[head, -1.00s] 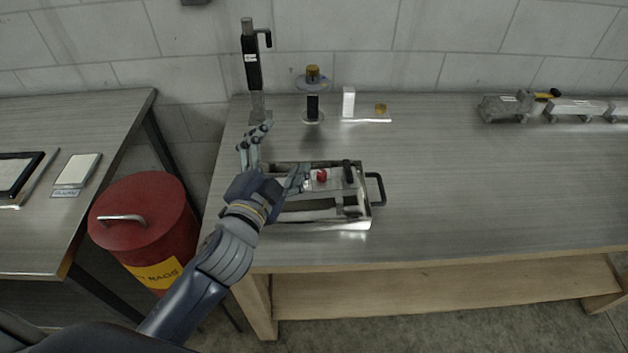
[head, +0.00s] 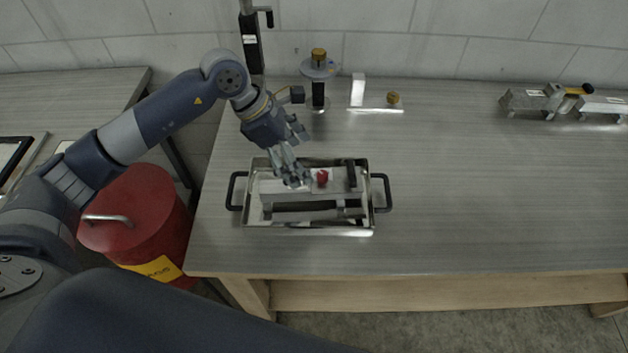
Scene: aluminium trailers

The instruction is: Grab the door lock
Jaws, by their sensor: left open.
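A metal tray (head: 372,222) with black handles lies on the workbench, left of its middle. In it are a pale flat plate with a red part (head: 322,178), an upright-looking black piece (head: 351,172) at its right end, and a long grey bar (head: 315,212) in front. Which of these is the door lock I cannot tell for sure. My left gripper (head: 298,160) is open, pointing down over the tray's back edge, just left of the red part. It hides some of the plate's left side. Whether the fingers touch anything is unclear. My right gripper is out of view.
Behind the tray stand a black post (head: 252,45), a round gauge-like stand (head: 319,70) and a white block (head: 358,88). Aluminium parts (head: 525,100) lie at the far right. A red bin (head: 145,205) stands left of the bench. The bench right of the tray is clear.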

